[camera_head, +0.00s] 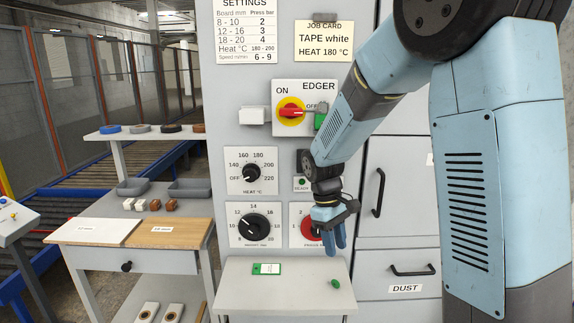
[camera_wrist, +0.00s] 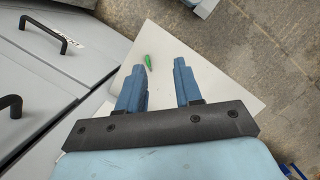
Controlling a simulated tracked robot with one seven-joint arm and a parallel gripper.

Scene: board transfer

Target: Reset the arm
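My arm reaches down in front of the grey edger cabinet (camera_head: 235,110) in the head view. My gripper (camera_head: 338,243) hangs over the small shelf (camera_head: 235,289) at the cabinet's foot and partly hides the red press dial (camera_head: 308,228). In the wrist view my gripper (camera_wrist: 161,66) has its two blue fingers apart with nothing between them. A small green object (camera_head: 334,283) lies on the shelf below the fingers; it also shows in the wrist view (camera_wrist: 147,62), beyond the left fingertip. A green-and-white tag (camera_head: 266,269) lies on the shelf's left part.
The red main switch (camera_head: 291,111) points sideways, with a green padlock-like piece (camera_head: 320,118) beside it. Heat (camera_head: 252,172) and height (camera_head: 254,226) dials sit below. Cabinet handles (camera_head: 379,192) project at the right. A cart with boards (camera_head: 168,233) stands at the left.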

